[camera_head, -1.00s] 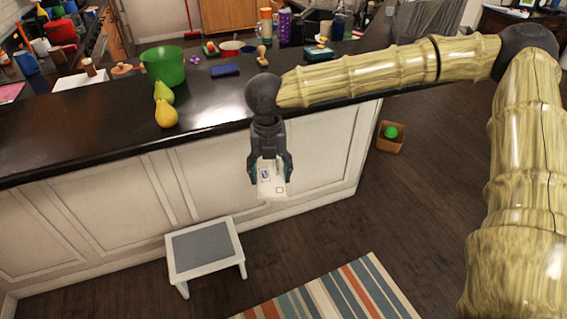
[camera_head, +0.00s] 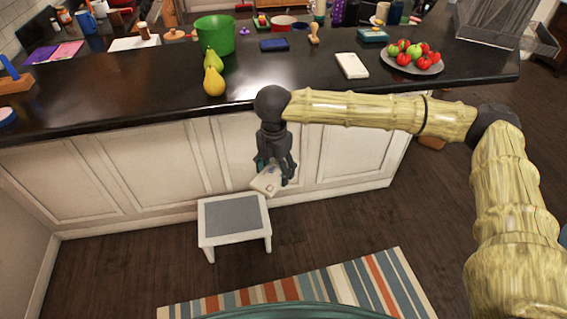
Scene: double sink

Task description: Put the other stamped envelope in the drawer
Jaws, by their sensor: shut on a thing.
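My gripper (camera_head: 274,180) is shut on a pale stamped envelope (camera_head: 266,184). It holds the envelope tilted, in front of the island's white side panels and just above the far right corner of the step stool in the picture. The fingers cover part of the envelope. A flat white rectangular item (camera_head: 351,65) lies on the dark counter; I cannot tell whether it is an envelope. I can make out no open drawer in view.
The dark island counter (camera_head: 130,97) carries two pears (camera_head: 214,80), a green bucket (camera_head: 215,35) and a plate of fruit (camera_head: 412,67). A step stool (camera_head: 233,216) stands on the floor below, behind a striped rug (camera_head: 345,284). Dark wood floor is clear at left.

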